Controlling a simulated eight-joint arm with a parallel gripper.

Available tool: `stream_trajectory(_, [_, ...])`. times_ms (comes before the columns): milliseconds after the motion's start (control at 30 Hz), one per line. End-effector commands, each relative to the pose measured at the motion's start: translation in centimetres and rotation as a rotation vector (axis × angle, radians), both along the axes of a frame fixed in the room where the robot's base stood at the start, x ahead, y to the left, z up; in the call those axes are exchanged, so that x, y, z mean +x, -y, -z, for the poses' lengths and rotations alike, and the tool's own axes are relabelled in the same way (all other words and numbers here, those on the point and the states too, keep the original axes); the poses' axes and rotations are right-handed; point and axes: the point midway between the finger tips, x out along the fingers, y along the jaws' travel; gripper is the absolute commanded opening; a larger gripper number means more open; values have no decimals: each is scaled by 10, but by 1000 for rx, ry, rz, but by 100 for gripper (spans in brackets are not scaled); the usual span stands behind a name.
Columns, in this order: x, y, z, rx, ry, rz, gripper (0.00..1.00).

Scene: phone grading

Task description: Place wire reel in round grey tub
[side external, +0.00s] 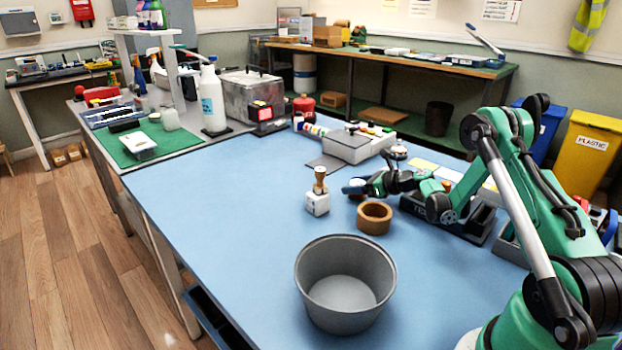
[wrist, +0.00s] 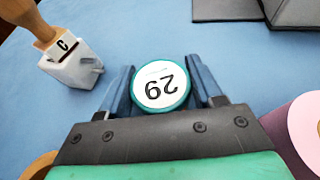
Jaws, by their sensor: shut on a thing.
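My gripper (wrist: 160,88) is shut on a round piece with a teal rim and a white numbered face, which looks like the wire reel (wrist: 161,86). The blue fingers press it from both sides. In the side external view my gripper (side external: 358,188) is low over the blue table, between the stamp and the grey box, and the reel is hard to make out there. I cannot tell whether it touches the table. The round grey tub (side external: 345,312) stands open at the table's front, nearer the camera than my gripper. Its visible inside is empty.
A brown ring (side external: 375,217) lies between my gripper and the tub. A wooden-handled stamp (side external: 318,195) stands to its left. A grey box (side external: 352,147) is behind. A pink disc (wrist: 304,130) shows at the wrist view's right edge. The table left of the tub is clear.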

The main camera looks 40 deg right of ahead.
Motion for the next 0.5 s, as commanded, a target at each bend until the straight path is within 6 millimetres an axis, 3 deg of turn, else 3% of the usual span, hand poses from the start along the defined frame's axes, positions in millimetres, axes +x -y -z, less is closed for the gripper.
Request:
stream_trajectory(267, [0, 0, -12, 0, 0, 0, 0])
stream_trajectory(367, [0, 0, -26, 0, 0, 0, 0])
stream_trajectory(500, [0, 0, -60, 0, 0, 0, 0])
